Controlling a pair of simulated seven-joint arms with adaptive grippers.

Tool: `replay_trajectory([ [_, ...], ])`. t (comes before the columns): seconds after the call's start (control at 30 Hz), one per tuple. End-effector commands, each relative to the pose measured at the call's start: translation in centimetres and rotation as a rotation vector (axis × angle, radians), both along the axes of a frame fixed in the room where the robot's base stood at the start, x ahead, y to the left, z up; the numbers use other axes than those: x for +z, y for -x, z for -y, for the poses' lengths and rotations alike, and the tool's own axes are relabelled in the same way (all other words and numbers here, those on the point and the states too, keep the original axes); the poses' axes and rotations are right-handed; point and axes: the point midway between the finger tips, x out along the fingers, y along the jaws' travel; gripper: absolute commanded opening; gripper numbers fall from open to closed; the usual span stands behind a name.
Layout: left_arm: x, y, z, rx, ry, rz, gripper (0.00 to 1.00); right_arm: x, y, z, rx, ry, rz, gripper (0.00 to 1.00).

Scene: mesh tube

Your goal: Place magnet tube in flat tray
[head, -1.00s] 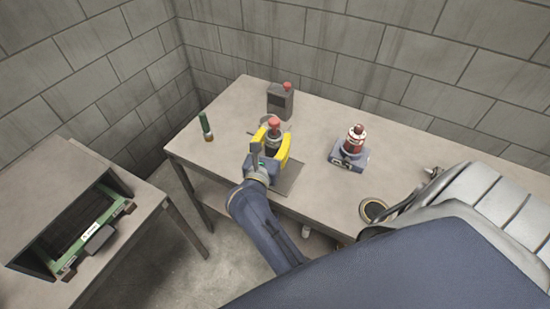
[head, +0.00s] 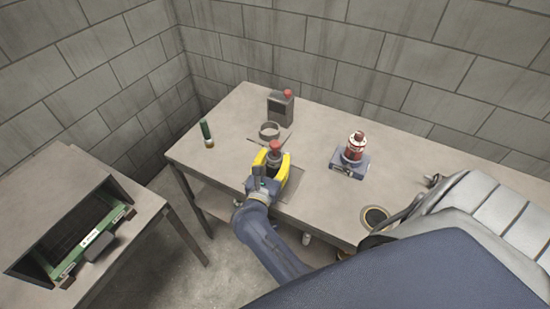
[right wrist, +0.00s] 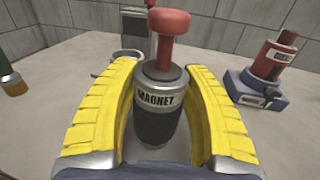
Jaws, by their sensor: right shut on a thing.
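The magnet tube (right wrist: 158,110) is a dark cylinder with a "MAGNET" label and a red knobbed top; in the head view its red knob (head: 275,146) shows above my fingers. My right gripper (head: 271,163), with yellow finger pads, is shut around the tube and holds it upright. The flat tray (head: 293,180) looks like a thin grey plate near the table's front edge, partly hidden by the gripper. The tube is over or at the tray's left part; I cannot tell whether it touches. My left gripper is not in view.
An empty ring holder (head: 269,130) stands behind the gripper. A grey box with a red knob (head: 281,109) is at the back, a green tube (head: 206,133) at the left. A red-and-white tube (head: 355,148) stands in a blue base (head: 349,165) at right.

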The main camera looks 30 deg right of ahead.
Motion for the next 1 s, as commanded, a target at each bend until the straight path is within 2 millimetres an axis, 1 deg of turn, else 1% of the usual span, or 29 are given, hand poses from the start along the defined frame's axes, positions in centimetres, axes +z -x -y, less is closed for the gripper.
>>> replay_trajectory([
  [0.1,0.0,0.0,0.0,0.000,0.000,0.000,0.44,-0.2,0.0,0.0,0.000,0.001,0.000,0.07],
  [0.13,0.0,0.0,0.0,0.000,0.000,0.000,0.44,-0.3,0.0,0.0,0.000,0.001,-0.001,0.48],
  [0.3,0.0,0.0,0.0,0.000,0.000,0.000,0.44,-0.3,0.0,0.0,0.000,0.000,0.000,0.68],
  [0.33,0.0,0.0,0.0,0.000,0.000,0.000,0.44,-0.3,0.0,0.0,0.000,0.000,0.000,0.70],
  [0.67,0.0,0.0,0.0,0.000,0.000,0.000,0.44,0.1,0.1,-0.1,0.000,-0.001,0.000,0.70],
  [1.0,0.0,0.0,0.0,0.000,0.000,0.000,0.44,0.0,3.1,-3.6,0.000,-0.001,-0.002,0.70],
])
